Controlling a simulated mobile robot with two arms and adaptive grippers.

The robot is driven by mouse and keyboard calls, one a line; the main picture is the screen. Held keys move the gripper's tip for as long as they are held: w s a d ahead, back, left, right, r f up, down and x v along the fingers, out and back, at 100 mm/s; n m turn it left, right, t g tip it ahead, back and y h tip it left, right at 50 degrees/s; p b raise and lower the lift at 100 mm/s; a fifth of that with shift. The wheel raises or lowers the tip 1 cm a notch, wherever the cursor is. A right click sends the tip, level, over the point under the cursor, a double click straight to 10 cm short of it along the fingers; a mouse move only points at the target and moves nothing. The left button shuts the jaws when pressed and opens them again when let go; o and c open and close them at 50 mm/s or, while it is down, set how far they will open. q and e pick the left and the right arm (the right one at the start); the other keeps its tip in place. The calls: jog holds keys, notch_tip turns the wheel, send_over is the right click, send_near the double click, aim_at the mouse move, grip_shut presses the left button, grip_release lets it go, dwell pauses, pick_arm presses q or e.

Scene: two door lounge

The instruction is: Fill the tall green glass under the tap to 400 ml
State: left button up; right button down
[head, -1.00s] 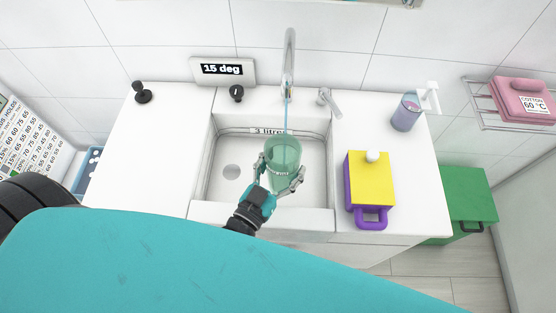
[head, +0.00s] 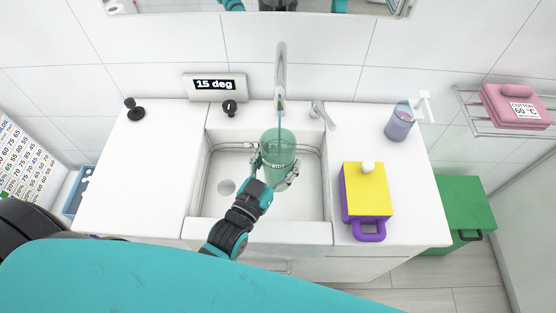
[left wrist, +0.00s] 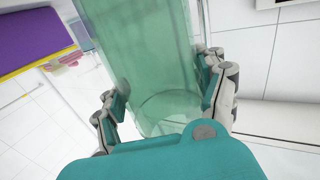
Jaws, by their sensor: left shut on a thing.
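The tall green glass (head: 277,148) is see-through and held over the sink (head: 222,206), below the tap (head: 281,65). A thin blue stream of water comes down from the spout to the glass's mouth. My left gripper (head: 274,176) is shut around the glass; its fingers show on both sides of it. The left wrist view shows the glass (left wrist: 145,60) between the fingers. The water level inside cannot be made out. A tap lever (head: 322,115) stands right of the spout. My right gripper is not in view.
A display (head: 214,85) reads 15 deg behind the counter, with a black knob (head: 229,108) before it. A yellow and purple container (head: 366,195) and a soap bottle (head: 399,124) stand on the right counter. The left counter (head: 140,170) is mostly clear.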

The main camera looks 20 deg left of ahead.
pick_arm(q)
jog(key=shift+w+a+r, duration=0.1)
jog(key=shift+w+a, duration=0.15)
jog(key=shift+w, duration=0.75)
jog(key=w, duration=0.2)
jog(key=shift+w+a, duration=0.35)
jog(key=shift+s, duration=0.1)
dwell(5.3)
jog(key=s+p, duration=0.1)
jog(key=s, duration=0.1)
jog(key=s+d+p, duration=0.1)
jog(key=s, duration=0.1)
jog(key=shift+s, duration=0.2)
jog(key=shift+s+d, duration=0.15)
jog(key=shift+s, duration=0.05)
jog(key=shift+w, duration=0.1)
